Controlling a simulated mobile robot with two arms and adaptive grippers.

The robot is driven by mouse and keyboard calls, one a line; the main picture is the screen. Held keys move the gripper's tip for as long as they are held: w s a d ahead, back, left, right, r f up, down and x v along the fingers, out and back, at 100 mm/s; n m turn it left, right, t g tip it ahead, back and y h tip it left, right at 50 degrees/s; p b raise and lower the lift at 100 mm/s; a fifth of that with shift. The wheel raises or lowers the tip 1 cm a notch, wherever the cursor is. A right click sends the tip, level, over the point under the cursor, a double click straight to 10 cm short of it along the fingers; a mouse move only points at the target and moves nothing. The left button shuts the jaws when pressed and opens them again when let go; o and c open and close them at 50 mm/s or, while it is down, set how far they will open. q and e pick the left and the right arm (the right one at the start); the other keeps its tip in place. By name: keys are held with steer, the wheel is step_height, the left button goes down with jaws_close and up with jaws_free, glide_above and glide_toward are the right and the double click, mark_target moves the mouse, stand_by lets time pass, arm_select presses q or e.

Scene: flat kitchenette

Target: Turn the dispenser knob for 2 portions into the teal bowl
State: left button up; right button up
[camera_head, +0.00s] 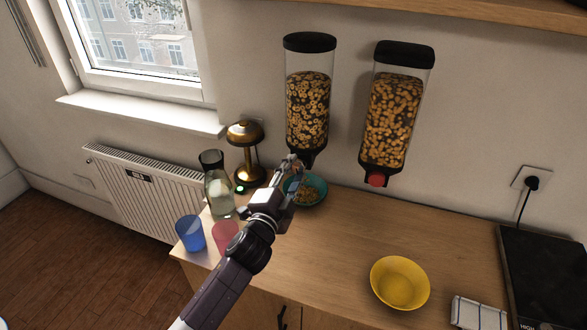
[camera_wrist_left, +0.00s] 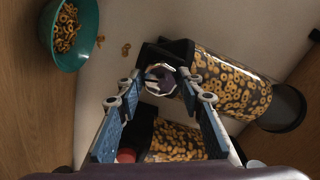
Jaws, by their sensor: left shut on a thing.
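The left dispenser (camera_head: 308,100), a clear cylinder of ring cereal with a black lid and black base, hangs on the wall. In the head view the gripper hides the knob. The teal bowl (camera_head: 318,183) stands on the counter below the outlet, partly behind my gripper. Cereal rings lie in it, as the wrist view of the bowl (camera_wrist_left: 88,42) also shows. My right gripper is not in view.
A second dispenser (camera_head: 393,110) with a red knob (camera_head: 376,180) hangs to the right. A carafe (camera_head: 218,188), brass lamp (camera_head: 246,155), blue cup (camera_head: 189,232) and pink cup (camera_head: 225,236) stand left. A yellow bowl (camera_head: 400,283) stands front right.

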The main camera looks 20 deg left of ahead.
arm_select(q)
steer(key=shift+m, duration=1.1)
steer(key=shift+p, duration=0.3)
steer(key=o, duration=1.2)
steer(key=shift+c, duration=0.2)
steer(key=s, duration=1.2)
steer(key=shift+a, duration=0.2)
